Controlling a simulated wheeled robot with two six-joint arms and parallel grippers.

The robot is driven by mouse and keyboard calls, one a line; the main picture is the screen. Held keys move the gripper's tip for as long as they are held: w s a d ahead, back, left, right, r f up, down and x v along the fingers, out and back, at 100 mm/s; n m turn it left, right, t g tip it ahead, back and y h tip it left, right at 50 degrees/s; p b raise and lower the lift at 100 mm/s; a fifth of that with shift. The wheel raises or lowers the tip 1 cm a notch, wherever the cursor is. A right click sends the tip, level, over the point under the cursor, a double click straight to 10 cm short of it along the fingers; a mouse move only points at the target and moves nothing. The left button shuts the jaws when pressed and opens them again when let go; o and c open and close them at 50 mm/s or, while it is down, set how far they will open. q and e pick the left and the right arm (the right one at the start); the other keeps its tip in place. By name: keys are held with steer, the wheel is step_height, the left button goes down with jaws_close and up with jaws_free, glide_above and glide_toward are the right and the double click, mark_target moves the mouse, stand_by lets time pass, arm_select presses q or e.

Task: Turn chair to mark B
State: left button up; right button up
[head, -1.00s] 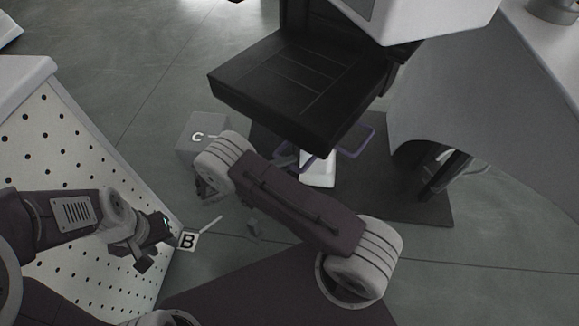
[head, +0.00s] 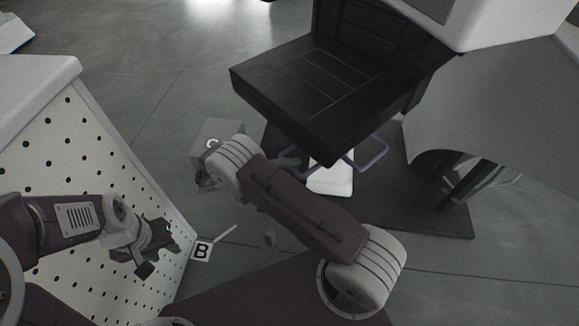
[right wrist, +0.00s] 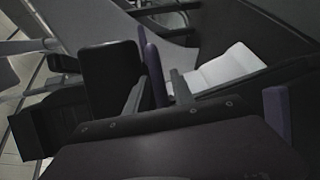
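The black chair (head: 318,90) stands right of centre in the head view, its backrest (head: 368,28) at the top. Purple bars (head: 372,158) show below its seat. Mark B (head: 202,250) is a small white tag beside the perforated cabinet. My left gripper (head: 158,252) seems open and empty, just left of mark B. My right gripper is hidden behind my right arm in the head view. In the right wrist view its fingers (right wrist: 157,92) stand on either side of a purple bar (right wrist: 153,62); whether they press on it I cannot tell.
Mark C (head: 212,144) is on a grey block left of the chair. The white perforated cabinet (head: 95,160) fills the left. A white part (head: 330,181) is under the seat, above a dark mat (head: 435,215). A large grey curved body (head: 490,110) stands close on the right.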

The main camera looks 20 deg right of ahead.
stand_by(0.3)
steer(key=shift+a+r, duration=0.15)
steer(key=shift+a, duration=0.3)
steer(key=p+v, duration=0.1)
steer(key=v, duration=0.7)
